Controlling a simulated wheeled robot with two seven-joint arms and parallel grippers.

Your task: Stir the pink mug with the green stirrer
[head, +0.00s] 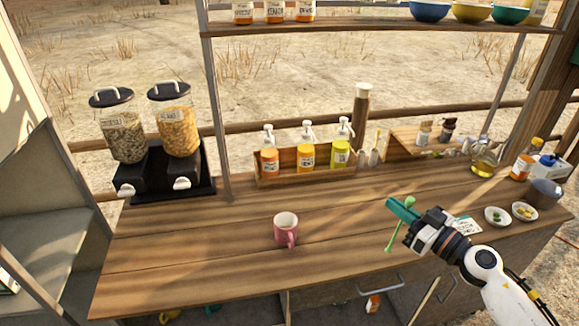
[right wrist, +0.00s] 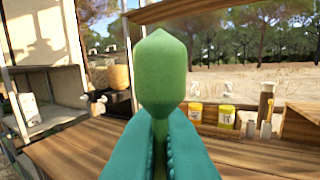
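The pink mug (head: 286,229) stands upright on the wooden counter, near the middle, with its handle toward me. My right gripper (head: 402,208) is to the right of the mug, apart from it. Its teal fingers are shut on the green stirrer (head: 393,236), which hangs tilted with its lower end toward the counter. In the right wrist view the stirrer's thick green end (right wrist: 160,75) stands up between the two fingers. The mug does not show in the right wrist view. My left gripper is not in view.
Two dispensers (head: 176,125) stand at the back left. A wooden box (head: 262,177) with pump bottles is behind the mug. Small bowls (head: 497,217) and a dark pot (head: 545,193) are at the right. The counter (head: 200,250) around the mug is clear.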

